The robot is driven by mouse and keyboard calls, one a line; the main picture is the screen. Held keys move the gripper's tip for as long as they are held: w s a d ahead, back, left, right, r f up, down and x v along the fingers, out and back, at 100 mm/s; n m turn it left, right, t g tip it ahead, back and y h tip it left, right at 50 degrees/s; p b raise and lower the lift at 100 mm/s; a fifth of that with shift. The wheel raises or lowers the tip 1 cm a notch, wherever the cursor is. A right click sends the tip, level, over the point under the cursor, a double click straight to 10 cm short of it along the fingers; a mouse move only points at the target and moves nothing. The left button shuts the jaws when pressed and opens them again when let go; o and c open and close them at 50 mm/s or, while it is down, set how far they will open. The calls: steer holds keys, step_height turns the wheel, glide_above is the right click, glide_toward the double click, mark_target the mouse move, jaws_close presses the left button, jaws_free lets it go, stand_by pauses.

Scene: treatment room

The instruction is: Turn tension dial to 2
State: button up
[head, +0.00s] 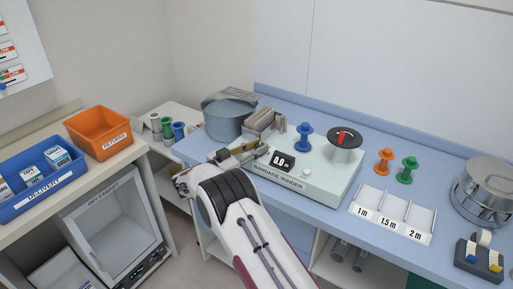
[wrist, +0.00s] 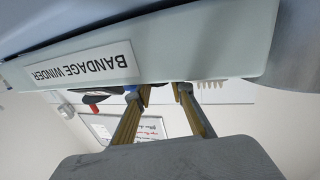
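The bandage winder (head: 310,177) is a pale green box on the blue counter. A round black dial with a red pointer (head: 345,139) stands at its back right; its numbers are too small to read. The display (head: 282,162) reads about 0.0, and a small white knob (head: 307,173) sits beside it. My gripper (head: 262,150) is at the winder's left front end, well left of the dial. In the wrist view the winder's labelled front (wrist: 85,68) appears upside down. There my gripper's fingers (wrist: 163,92) are apart with nothing between them.
A grey-blue pot (head: 228,118) and a beige rack (head: 265,121) stand behind my gripper.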

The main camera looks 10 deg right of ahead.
steer(key=shift+w+r+m+g+h, duration=0.15)
steer(key=shift+m+g+h, duration=0.35)
steer(key=shift+m+g, duration=0.45)
stand_by(0.3)
steer(key=o, duration=1.1)
steer(key=shift+a, duration=0.2)
steer(key=v, duration=1.1)
steer(key=shift+a, duration=0.35)
